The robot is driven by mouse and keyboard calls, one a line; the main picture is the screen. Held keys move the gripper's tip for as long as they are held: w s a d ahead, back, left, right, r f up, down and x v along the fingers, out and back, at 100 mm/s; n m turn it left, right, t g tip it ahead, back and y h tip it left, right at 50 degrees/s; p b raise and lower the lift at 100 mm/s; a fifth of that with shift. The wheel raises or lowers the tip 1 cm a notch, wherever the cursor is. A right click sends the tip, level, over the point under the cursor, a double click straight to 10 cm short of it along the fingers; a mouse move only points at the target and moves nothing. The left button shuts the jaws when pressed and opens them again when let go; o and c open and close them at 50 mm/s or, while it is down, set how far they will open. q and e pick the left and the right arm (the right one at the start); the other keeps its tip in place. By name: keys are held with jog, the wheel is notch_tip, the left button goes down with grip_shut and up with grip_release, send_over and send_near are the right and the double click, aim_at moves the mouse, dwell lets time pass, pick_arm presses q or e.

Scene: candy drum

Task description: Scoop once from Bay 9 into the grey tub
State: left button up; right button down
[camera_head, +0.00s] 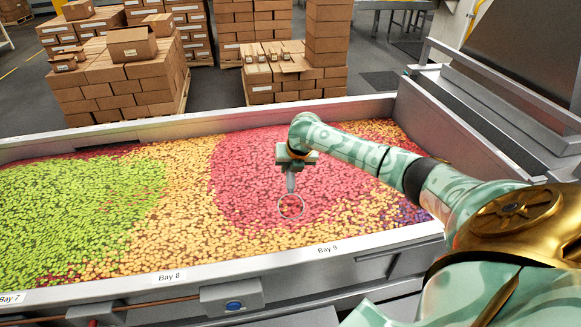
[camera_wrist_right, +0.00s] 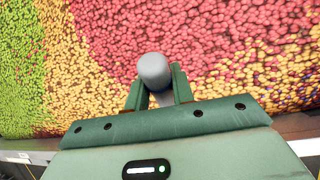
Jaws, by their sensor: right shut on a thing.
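My right gripper (camera_head: 291,167) is shut on the grey handle of a scoop and points down over the red candies (camera_head: 245,170) behind the Bay 9 label (camera_head: 327,249). The scoop's round bowl (camera_head: 290,207) hangs below the gripper, with red candies showing inside its rim. I cannot tell whether these lie in it or show through from the heap. In the right wrist view the rounded grey handle end (camera_wrist_right: 154,70) stands between the two green fingers (camera_wrist_right: 157,92). I do not see the grey tub. My left gripper is out of view.
Orange candies (camera_head: 185,205) and green candies (camera_head: 75,200) fill the long metal trough to the left. Its front rim carries the Bay 8 label (camera_head: 169,277). A grey box with a blue button (camera_head: 233,305) sits on the front. Stacked cartons (camera_head: 120,80) stand behind.

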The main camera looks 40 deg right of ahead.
dwell(0.3)
jog(key=w+d+g+y+b, duration=0.1)
jog(key=b, duration=0.1)
jog(key=w+d+g+y+b, duration=0.1)
jog(key=b, duration=0.2)
jog(key=shift+w+r+g, duration=0.15)
jog(key=shift+r+g, duration=0.1)
jog(key=shift+g, duration=0.15)
notch_tip(320, 180, up, 3)
jog(key=p, duration=0.3)
jog(key=shift+r, duration=0.1)
jog(key=shift+f, duration=0.2)
